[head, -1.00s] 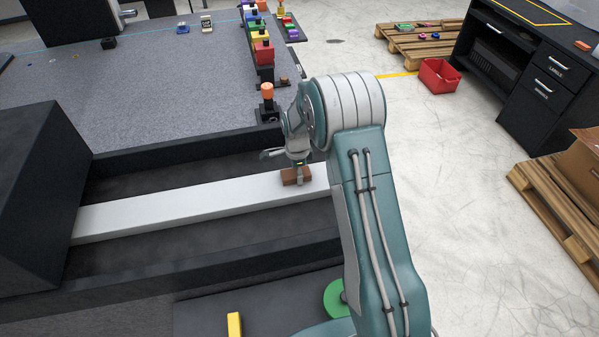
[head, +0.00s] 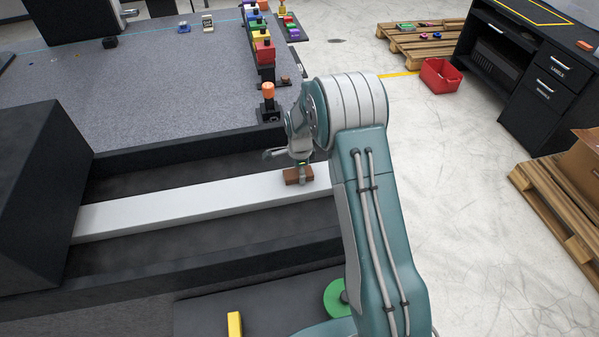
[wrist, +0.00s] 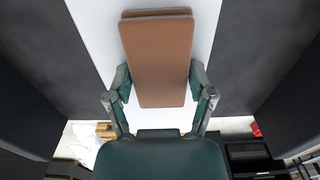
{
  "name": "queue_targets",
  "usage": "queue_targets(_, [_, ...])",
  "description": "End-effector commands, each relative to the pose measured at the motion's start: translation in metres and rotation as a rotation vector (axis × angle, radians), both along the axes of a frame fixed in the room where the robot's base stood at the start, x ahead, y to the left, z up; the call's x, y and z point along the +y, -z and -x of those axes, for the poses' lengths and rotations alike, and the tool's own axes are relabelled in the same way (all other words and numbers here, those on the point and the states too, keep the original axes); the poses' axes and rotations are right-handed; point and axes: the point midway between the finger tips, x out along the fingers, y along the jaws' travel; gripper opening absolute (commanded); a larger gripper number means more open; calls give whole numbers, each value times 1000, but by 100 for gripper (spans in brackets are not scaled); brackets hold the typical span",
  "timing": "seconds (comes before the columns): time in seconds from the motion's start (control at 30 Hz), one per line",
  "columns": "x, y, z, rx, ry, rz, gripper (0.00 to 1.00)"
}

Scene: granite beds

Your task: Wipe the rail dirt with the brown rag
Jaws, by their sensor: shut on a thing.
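The brown rag (head: 297,177) is a flat block-like pad on the white rail (head: 170,206), near the rail's right end in the head view. My gripper (head: 302,172) points down and is shut on the rag. In the wrist view the rag (wrist: 158,62) sits between the two fingers, over the white rail (wrist: 90,18). The rag appears to rest on the rail, though I cannot tell how firmly. No dirt shows on the visible part of the rail; any under the rag or behind my arm is hidden.
Dark troughs flank the rail, and a black block (head: 40,195) stands at its left end. An orange-topped post (head: 268,100) stands behind on the grey granite bed (head: 180,85). A yellow bar (head: 234,324) and a green disc (head: 337,300) lie in front.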

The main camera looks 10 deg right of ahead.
Motion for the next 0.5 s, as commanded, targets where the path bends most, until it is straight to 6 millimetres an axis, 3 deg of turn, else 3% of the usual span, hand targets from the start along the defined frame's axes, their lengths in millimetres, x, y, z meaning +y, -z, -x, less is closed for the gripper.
queue_targets(0.23, [-17, -1, 0, 0, 2, 0, 25])
queue_targets(0.5, [-5, 0, 0, 0, -3, 0, 25])
